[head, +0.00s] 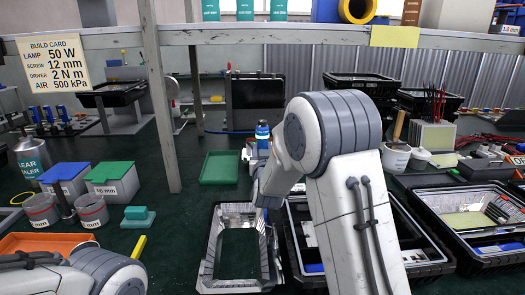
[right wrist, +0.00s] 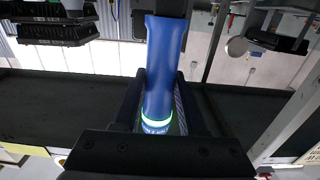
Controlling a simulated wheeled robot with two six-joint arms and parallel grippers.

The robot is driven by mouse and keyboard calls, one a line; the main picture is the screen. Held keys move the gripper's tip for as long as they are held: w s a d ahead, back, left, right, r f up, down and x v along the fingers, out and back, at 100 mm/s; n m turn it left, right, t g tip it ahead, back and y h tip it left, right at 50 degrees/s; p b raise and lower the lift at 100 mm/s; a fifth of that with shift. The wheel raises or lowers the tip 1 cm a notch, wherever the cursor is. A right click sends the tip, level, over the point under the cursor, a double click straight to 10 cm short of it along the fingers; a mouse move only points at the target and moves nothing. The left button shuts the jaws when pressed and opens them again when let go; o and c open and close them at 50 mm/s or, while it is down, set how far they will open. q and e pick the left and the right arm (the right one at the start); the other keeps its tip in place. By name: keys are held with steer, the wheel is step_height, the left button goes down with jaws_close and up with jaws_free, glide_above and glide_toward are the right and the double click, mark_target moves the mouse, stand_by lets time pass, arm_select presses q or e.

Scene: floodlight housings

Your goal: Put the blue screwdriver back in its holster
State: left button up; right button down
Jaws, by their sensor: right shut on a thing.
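The blue screwdriver (right wrist: 163,65) is in my right gripper (right wrist: 158,112), with its smooth blue body between the two dark fingers and a glowing green ring near the palm. In the head view, a blue upright body with a pale band, which looks like the same screwdriver (head: 262,131), stands just beyond my right wrist. My right gripper (head: 257,150) is small and partly hidden there by my arm. I cannot make out the holster; my right arm covers part of the middle of the bench. My left arm shows at the lower left, but its gripper is out of view.
A metal floodlight housing (head: 208,262) lies open at front centre. A green tray (head: 219,168) is behind it. A grey post (head: 160,100) and a cross beam (head: 270,37) stand nearby. Open black cases (head: 440,250) fill the right. Green- and blue-lidded boxes (head: 112,176) stand left.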

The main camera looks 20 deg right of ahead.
steer(key=shift+f+b, duration=1.2)
steer(key=shift+f, duration=0.1)
steer(key=shift+c, duration=2.2)
jaws_free()
steer(key=shift+r, duration=0.1)
steer(key=shift+o, duration=0.3)
steer(key=v, duration=1)
steer(key=shift+s, duration=0.25)
